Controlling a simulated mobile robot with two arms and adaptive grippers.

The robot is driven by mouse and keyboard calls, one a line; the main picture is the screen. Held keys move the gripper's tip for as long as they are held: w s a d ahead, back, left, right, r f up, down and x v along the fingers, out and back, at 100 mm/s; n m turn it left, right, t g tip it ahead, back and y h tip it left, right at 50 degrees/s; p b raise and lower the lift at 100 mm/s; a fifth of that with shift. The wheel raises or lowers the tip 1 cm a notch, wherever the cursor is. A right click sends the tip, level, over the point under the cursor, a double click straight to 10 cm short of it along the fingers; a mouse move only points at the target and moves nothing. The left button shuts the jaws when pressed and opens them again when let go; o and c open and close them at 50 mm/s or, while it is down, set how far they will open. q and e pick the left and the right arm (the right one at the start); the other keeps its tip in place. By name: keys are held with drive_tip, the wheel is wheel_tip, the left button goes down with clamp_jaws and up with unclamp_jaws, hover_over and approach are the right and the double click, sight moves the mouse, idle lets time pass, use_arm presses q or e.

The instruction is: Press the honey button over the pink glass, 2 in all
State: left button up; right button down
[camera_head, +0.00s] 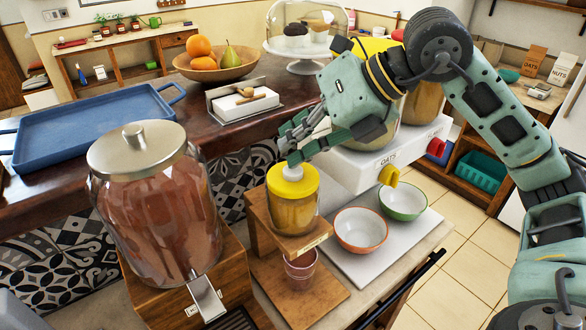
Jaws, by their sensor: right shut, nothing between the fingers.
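The honey dispenser (293,211) is an amber jar with a yellow lid on a wooden stand, left of the bowls. Its white button (292,173) sits on top of the lid. The pink glass (300,270) stands upright on the wooden base below the jar; the stand's label plate covers part of its top. My right gripper (291,160) is shut and empty, its fingertips pointing down right at the button. I cannot tell whether they touch it. My left gripper is out of view.
A large glass jar (160,225) with a metal tap stands close on the left. An oats dispenser (350,165) with a yellow tap stands behind, under my right arm. An orange-rimmed bowl (361,229) and a green-rimmed bowl (403,200) sit on a white board at right.

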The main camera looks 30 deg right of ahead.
drive_tip(key=shift+f+b, duration=0.5)
drive_tip(key=shift+f, duration=0.15)
drive_tip(key=shift+r, duration=0.1)
idle(0.5)
drive_tip(key=shift+r+p, duration=1)
drive_tip(key=shift+r, duration=0.05)
wheel_tip(320, 180, up, 5)
drive_tip(key=p, duration=0.4)
drive_tip(key=shift+w+p, duration=0.1)
drive_tip(key=shift+p, duration=0.25)
idle(1.3)
